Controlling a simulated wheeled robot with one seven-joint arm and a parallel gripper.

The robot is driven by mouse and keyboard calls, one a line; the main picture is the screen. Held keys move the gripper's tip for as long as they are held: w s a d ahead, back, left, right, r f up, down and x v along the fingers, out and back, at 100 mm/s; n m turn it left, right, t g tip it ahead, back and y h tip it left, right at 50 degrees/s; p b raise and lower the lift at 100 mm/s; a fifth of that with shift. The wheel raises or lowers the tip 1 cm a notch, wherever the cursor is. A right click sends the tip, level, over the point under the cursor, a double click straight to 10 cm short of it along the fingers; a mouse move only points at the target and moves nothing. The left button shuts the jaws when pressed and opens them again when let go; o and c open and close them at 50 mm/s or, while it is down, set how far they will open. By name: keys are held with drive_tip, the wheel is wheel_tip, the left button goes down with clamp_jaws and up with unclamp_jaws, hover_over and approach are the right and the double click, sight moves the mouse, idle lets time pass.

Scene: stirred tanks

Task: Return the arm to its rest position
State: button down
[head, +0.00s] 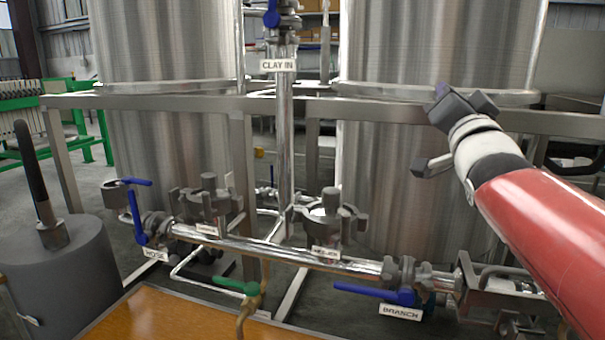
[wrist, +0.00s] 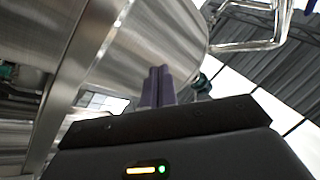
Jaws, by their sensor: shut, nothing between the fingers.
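My red and white arm (head: 540,225) reaches in from the right edge of the head view. My gripper (head: 440,92) is at its end, in front of the right steel tank (head: 435,45) near the frame's top rail. In the wrist view the purple-grey fingers (wrist: 156,86) are shut together with nothing between them. A tank and roof panels show behind them. From the head view I cannot tell whether the gripper touches the rail or tank.
A left tank (head: 165,45) stands on the same steel frame (head: 150,103). Below are a horizontal pipe (head: 285,256), blue-handled valves (head: 375,294) and a green-handled valve (head: 232,285). A wooden tabletop (head: 170,318) and a grey cylinder with a black rod (head: 60,270) are in front.

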drive_tip(key=s+a+f+n+g, duration=0.15)
drive_tip(key=s+f+g, duration=0.25)
drive_tip(key=f, duration=0.5)
drive_tip(key=s+a+f+n+g, duration=0.1)
drive_tip(key=s+a+f+g, duration=0.2)
drive_tip(key=f, duration=0.6)
drive_tip(key=s+a+f+n+g+p, duration=0.1)
drive_tip(key=s+a+f+n+g, duration=0.1)
drive_tip(key=s+f+g, duration=0.3)
drive_tip(key=s+a+f+n+g+y, duration=0.1)
drive_tip(key=s+f+g, duration=0.4)
drive_tip(key=s+f, duration=0.7)
drive_tip(key=shift+a+f+n+p, duration=0.35)
drive_tip(key=shift+a+f+n, duration=0.1)
drive_tip(key=shift+n, duration=0.4)
drive_tip(key=shift+d+r, duration=0.1)
